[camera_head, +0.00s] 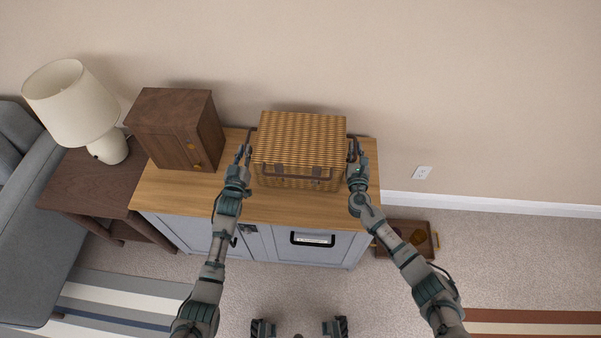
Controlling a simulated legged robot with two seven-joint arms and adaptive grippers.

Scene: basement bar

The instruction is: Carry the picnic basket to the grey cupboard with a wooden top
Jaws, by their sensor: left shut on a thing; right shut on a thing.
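The wicker picnic basket (302,138) is at the right part of the wooden top of the grey cupboard (190,198), close to the wall. It is upright with its lid closed. Whether its base touches the top or hangs just above it, I cannot tell. My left gripper (245,155) is shut on the handle at the basket's left side. My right gripper (353,152) is shut on the handle at its right side. The fingers partly hide both handles.
A dark wooden box (176,130) stands left of the basket on the cupboard top. A lamp (75,105) stands on a brown side table (75,182) beside a grey sofa (35,240). A wooden tray (408,238) lies on the floor right of the cupboard.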

